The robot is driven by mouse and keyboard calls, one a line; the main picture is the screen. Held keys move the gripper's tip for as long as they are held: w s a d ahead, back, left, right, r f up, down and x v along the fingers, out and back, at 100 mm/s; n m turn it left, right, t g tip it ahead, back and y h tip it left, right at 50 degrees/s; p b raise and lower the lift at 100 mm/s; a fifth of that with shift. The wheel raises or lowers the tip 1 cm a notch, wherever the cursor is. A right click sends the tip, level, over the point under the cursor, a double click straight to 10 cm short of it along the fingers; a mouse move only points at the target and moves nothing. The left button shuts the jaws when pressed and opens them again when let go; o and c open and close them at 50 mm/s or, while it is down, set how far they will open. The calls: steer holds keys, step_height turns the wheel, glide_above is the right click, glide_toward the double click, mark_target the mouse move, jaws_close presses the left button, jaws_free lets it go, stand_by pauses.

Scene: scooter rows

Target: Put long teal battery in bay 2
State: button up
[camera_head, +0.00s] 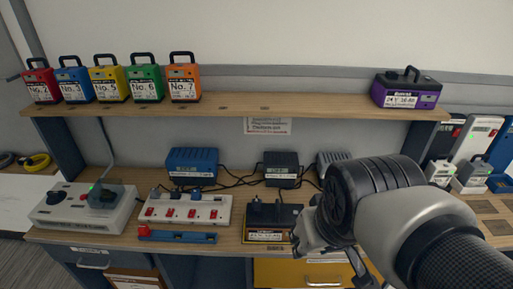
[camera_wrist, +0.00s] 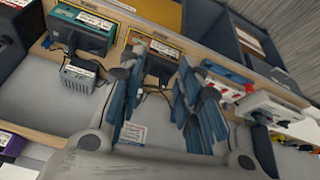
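A teal box with a white label, apparently the long teal battery (camera_wrist: 82,35), sits on the bench at the upper left of the wrist view. In the head view its place is hidden behind my arm. My gripper (camera_wrist: 160,88) is open in the wrist view, its two blue-padded fingers apart with nothing held between them. It also shows in the head view (camera_head: 318,232), low over the bench at right of centre. A dark box with a yellow-edged label (camera_head: 272,222) stands on the bench just left of it. I cannot tell which place is bay 2; the labels there are unreadable.
The shelf (camera_head: 230,105) holds several coloured numbered batteries at left and a purple battery (camera_head: 406,88) at right. A white switch panel (camera_head: 188,210), a grey tester box (camera_head: 85,207) and a blue box (camera_head: 193,165) with cables occupy the bench. Chargers stand at far right.

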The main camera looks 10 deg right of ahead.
steer(key=shift+y, duration=0.3)
steer(key=s+a, duration=0.1)
steer(key=s, duration=0.2)
steer(key=s+a, duration=0.1)
steer(key=s, duration=0.1)
steer(key=shift+a+f, duration=0.35)
stand_by(0.6)
